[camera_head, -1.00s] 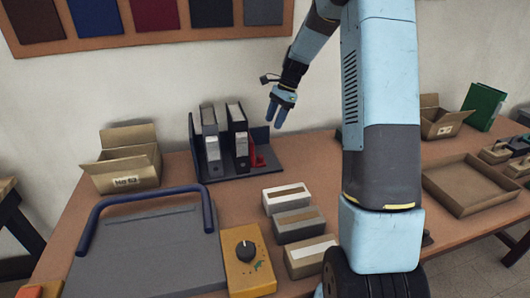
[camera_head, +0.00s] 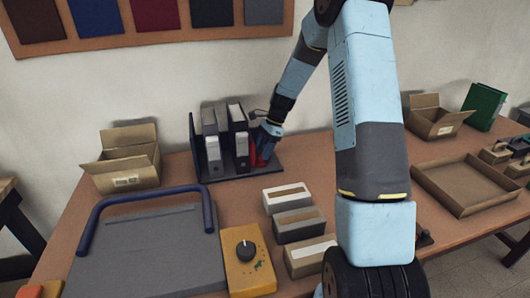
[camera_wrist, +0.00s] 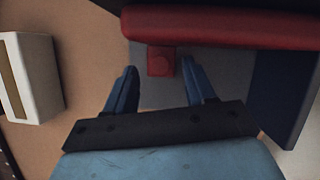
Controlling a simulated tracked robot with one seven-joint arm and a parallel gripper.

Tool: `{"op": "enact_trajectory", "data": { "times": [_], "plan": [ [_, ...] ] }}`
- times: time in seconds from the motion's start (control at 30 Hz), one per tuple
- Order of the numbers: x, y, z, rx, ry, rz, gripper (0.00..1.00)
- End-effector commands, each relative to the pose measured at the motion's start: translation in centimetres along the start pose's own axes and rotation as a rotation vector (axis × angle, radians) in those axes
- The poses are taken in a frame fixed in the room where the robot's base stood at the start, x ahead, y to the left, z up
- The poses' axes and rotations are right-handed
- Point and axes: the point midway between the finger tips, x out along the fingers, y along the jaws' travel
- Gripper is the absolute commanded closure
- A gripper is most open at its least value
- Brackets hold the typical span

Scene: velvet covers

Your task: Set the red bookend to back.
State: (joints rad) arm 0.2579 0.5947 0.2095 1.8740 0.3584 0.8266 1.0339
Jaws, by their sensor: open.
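The red bookend (camera_head: 257,150) stands on the dark rack (camera_head: 236,171), just right of two dark binders (camera_head: 240,140). In the wrist view the bookend (camera_wrist: 225,28) is a long red bar across the top with a small red block (camera_wrist: 161,62) sticking out toward my gripper. My gripper (camera_wrist: 161,72) is open, its two blue fingers on either side of that block, with gaps visible to both. In the head view my gripper (camera_head: 264,142) is at the rack's right part, and it partly hides the bookend. Contact cannot be told.
The rack's dark blue end wall (camera_wrist: 280,95) stands close to the right of my fingers in the wrist view. White-labelled boxes (camera_head: 287,199) stand in front of the rack. An open cardboard box (camera_head: 125,170) is to its left.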

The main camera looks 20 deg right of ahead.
Motion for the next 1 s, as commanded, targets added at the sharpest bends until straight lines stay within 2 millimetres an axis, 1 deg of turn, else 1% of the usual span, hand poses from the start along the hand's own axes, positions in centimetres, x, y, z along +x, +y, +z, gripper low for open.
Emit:
{"op": "enact_trajectory", "data": {
  "times": [0.03, 0.2, 0.5, 1.0],
  "plan": [
    [0.54, 0.02, 0.0, 0.0, -0.001, 0.001, 0.45],
    [1.32, -0.01, 0.0, 0.0, 0.0, 0.0, 0.45],
    [1.42, -0.01, -0.02, 0.0, 0.001, -0.001, 0.46],
    [1.39, -0.03, -0.04, 0.0, 0.001, -0.002, 0.94]
  ]
}}
